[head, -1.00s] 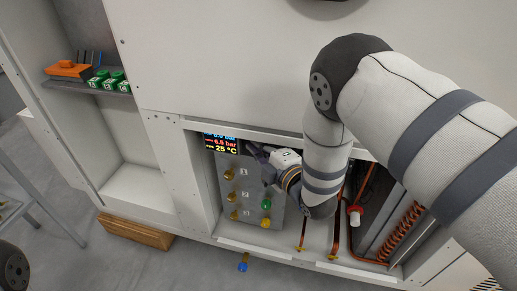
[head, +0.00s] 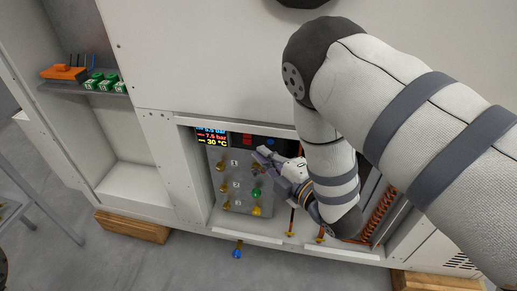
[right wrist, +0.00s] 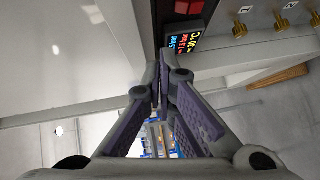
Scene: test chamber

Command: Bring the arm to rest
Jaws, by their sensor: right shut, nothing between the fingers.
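My right arm reaches down from the right of the head view into an open bay of the white cabinet (head: 220,90). My right gripper (head: 259,163) is in front of the bay, at the upper right of the grey valve panel (head: 212,160). In the right wrist view the purple-padded fingers (right wrist: 162,78) meet at their tips, with nothing between them. The display (right wrist: 186,40) and a red button (right wrist: 187,7) lie just beyond the tips in that view. The gripper and arm hide part of the bay. My left gripper is not in view.
The panel has brass valves (head: 222,187), a green knob (head: 256,193) and a yellow knob (head: 256,211). A shelf (head: 85,88) with green blocks is at left. Open floor (head: 190,262) lies in front.

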